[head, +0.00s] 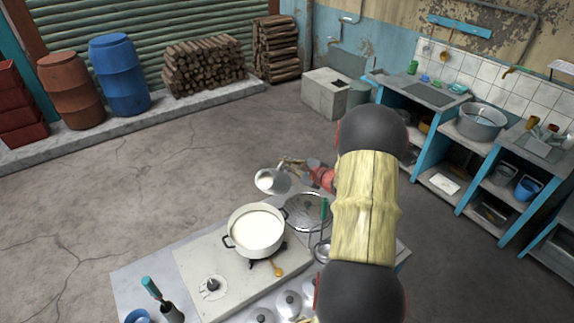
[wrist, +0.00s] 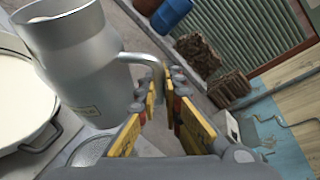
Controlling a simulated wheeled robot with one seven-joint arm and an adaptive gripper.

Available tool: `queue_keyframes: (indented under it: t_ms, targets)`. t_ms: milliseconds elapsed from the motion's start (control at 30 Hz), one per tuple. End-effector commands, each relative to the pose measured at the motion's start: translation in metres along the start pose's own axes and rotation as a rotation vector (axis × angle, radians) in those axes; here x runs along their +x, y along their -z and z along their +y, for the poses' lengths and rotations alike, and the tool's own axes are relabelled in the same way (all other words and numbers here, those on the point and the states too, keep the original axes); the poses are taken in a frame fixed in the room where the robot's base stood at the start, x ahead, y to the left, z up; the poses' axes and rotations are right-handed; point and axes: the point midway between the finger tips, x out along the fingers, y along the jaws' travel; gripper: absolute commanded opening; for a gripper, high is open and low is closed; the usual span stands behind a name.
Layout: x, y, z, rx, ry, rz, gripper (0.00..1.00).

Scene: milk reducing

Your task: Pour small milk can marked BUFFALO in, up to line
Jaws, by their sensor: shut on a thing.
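A small grey metal milk can (head: 272,181) is held by its handle in my gripper (head: 294,163), above and behind the pot in the head view. It also fills the upper left of the wrist view (wrist: 82,62), tilted in that picture, with pale milk at its mouth. Its small label is too blurred to read. My gripper (wrist: 162,92) is shut on the handle. A white two-handled pot (head: 254,245) stands on the burner with white milk (head: 258,222) inside. The pot's rim and milk also show at the left of the wrist view (wrist: 50,135). No line is visible inside it.
Several lidded cans (head: 289,302) stand at the counter's front. My arm hides the counter's right part.

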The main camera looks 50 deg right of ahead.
Motion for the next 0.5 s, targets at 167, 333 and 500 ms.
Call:
queue_keyframes:
  t_ms: [167,333,500]
  targets:
    - [0.0001,-0.0011,-0.0016,-0.020,0.012,-0.002,0.00]
    - [0.0000,-0.0015,-0.0016,-0.039,0.020,-0.002,0.00]
    - [-0.0002,-0.0020,-0.0015,-0.058,0.027,-0.003,0.00]
